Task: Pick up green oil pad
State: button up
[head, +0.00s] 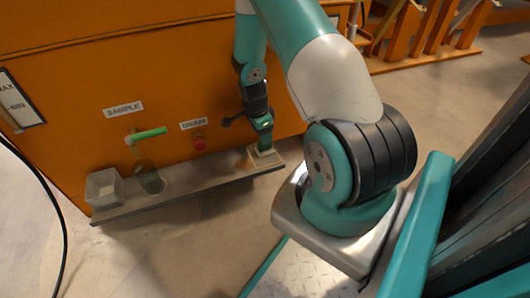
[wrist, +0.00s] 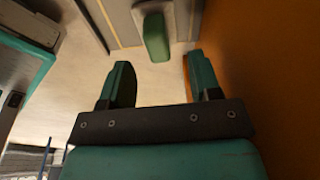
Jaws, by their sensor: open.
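A green block (wrist: 156,38), which looks like the oil pad, shows at the top centre of the wrist view, beside a grey surface. My gripper (wrist: 159,82) is open and empty in the wrist view, its two fingers apart with pale floor between them. The green block lies beyond the fingertips, and I see no contact. In the head view my gripper (head: 265,143) points down over a small light holder (head: 264,157) at the right end of the shelf. The oil pad is too small or hidden to make out there.
The orange machine wall (head: 75,75) stands close behind my gripper. The narrow grey shelf (head: 205,184) carries a clear box (head: 103,189) and a glass vessel (head: 149,179). The floor in front is clear.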

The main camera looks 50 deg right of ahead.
aim_at(265, 147)
jog(key=f+b, duration=0.4)
jog(key=f, duration=0.1)
jog(key=shift+s+d+f, duration=0.2)
jog(key=shift+s+d, duration=0.15)
jog(key=shift+s, duration=0.05)
jog(key=shift+r, duration=0.15)
jog(key=c, duration=1)
